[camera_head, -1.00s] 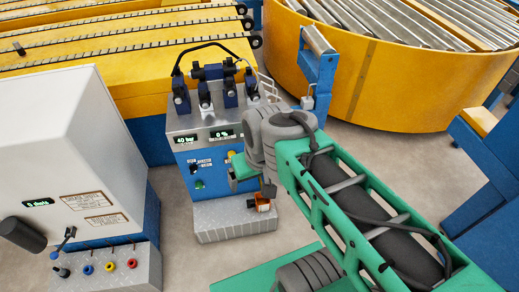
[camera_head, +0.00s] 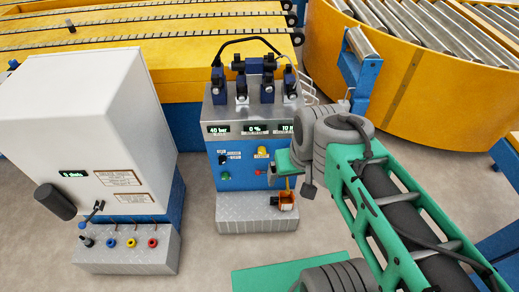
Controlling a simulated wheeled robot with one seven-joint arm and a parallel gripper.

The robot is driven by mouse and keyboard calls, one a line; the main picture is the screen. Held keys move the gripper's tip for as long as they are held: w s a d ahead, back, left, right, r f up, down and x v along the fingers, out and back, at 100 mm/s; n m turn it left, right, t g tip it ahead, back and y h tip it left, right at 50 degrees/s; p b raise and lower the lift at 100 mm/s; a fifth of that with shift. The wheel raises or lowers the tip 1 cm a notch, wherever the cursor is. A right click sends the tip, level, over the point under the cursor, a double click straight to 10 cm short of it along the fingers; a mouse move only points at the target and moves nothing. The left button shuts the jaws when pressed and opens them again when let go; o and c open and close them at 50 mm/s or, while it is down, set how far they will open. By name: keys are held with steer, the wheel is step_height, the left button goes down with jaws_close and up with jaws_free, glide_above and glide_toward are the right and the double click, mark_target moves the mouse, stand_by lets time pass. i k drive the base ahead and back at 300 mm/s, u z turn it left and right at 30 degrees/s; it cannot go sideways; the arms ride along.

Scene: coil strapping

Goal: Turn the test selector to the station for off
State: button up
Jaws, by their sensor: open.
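The blue front panel (camera_head: 238,182) of the grey-topped control stand faces me near the middle of the view. It carries a small dark selector knob (camera_head: 223,159) with tiny labels around it. I cannot read its marks or tell which station it points to. My gripper (camera_head: 273,177) is open at the right side of this panel, right of the knob and apart from it. My green and grey wrist hides the panel's right edge. I cannot tell whether the fingertips touch the panel.
A green button (camera_head: 225,176), a yellow button (camera_head: 262,151) and a red button (camera_head: 261,171) share the panel. An orange-and-black item (camera_head: 286,201) is at the right of the stand's grey base (camera_head: 240,216). A white cabinet (camera_head: 75,125) with a lever stands left; yellow conveyors lie behind.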

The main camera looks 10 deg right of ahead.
mark_target(222, 158)
steer(key=k, duration=1.05)
steer(key=u, duration=1.25)
steer(key=i, duration=1.5)
steer(key=z, duration=1.2)
steer(key=i, duration=0.3)
steer(key=z, duration=0.25)
